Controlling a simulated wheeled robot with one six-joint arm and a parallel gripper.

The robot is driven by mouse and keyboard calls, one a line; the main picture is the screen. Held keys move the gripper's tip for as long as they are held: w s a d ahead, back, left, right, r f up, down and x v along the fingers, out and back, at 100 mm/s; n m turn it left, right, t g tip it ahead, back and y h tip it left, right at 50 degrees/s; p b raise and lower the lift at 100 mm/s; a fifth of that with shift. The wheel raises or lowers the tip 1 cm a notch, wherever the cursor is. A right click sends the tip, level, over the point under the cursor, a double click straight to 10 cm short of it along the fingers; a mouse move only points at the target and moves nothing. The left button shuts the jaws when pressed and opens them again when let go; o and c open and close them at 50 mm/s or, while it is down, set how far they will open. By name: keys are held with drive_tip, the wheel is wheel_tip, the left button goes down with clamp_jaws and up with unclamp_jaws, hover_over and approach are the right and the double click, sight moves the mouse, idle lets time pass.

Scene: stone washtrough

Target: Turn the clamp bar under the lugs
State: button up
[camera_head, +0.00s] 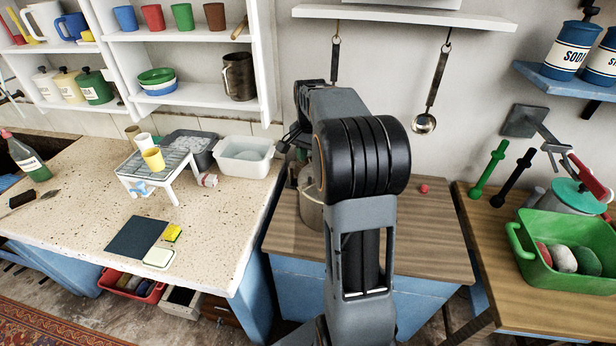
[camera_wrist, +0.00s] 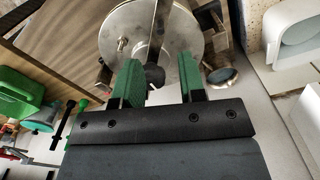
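In the wrist view a round silver lid (camera_wrist: 180,30) fills the upper middle. A narrow grey bar (camera_wrist: 158,22) runs across it, seen edge-on, to a dark rounded knob (camera_wrist: 154,76). My gripper (camera_wrist: 160,76) is open, its two green fingers on either side of the knob with visible gaps; I cannot tell how deep they reach. Brownish blocks, perhaps lugs, show at the lid's left side (camera_wrist: 105,76) and right side (camera_wrist: 219,75). In the head view the pot (camera_head: 311,212) stands on the wooden worktop, mostly hidden behind my arm.
The wooden worktop (camera_head: 420,240) is mostly clear, with a small red ball-like thing (camera_head: 424,188). A ladle (camera_head: 425,122) hangs on the wall behind. A white basin (camera_head: 245,157) stands left and a green tub (camera_head: 560,275) right.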

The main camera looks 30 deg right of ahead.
wheel_tip(320, 180, down, 8)
drive_tip(key=shift+r, duration=0.15)
idle(0.4)
clamp_jaws()
